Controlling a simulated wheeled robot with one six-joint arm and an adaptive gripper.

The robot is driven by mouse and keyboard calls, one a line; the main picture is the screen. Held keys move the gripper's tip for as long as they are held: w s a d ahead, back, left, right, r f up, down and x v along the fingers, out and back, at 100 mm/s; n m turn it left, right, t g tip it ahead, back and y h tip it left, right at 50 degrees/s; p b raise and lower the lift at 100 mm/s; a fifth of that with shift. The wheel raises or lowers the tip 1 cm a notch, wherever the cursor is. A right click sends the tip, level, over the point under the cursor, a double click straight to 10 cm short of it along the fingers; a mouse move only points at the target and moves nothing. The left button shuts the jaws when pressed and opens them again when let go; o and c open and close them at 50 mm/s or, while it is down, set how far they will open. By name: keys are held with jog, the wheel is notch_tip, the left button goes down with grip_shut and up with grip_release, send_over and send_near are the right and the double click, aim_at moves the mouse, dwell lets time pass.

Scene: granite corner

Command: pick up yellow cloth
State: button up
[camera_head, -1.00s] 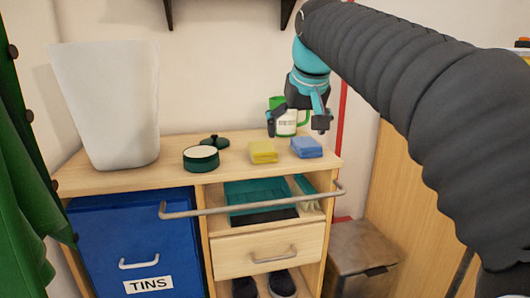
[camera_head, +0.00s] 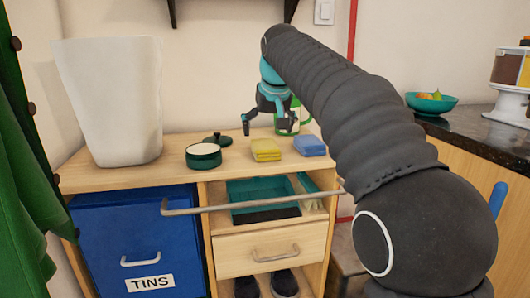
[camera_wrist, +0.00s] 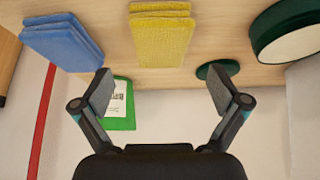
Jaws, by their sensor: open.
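The folded yellow cloth (camera_head: 265,149) lies on the wooden cabinet top, between a green tin and a folded blue cloth (camera_head: 310,146). It shows at the top middle of the wrist view (camera_wrist: 161,35), with the blue cloth on its left (camera_wrist: 62,40). My gripper (camera_head: 262,128) is open and empty. It is above and slightly behind the yellow cloth, apart from it. In the wrist view my two fingers (camera_wrist: 160,95) are spread wide, with the cloth beyond their tips.
A round green tin (camera_head: 203,156) stands left of the yellow cloth, its dark lid (camera_head: 217,140) behind. A tall white bin (camera_head: 112,100) is at the left. A metal rail (camera_head: 250,206) crosses the cabinet front.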

aim_at(265, 144)
jog(key=shift+b+x, duration=0.35)
jog(key=shift+x, duration=2.5)
jog(key=shift+s+f, duration=0.1)
jog(key=shift+s, duration=0.05)
jog(key=shift+c, duration=0.3)
jog(key=c, duration=1.1)
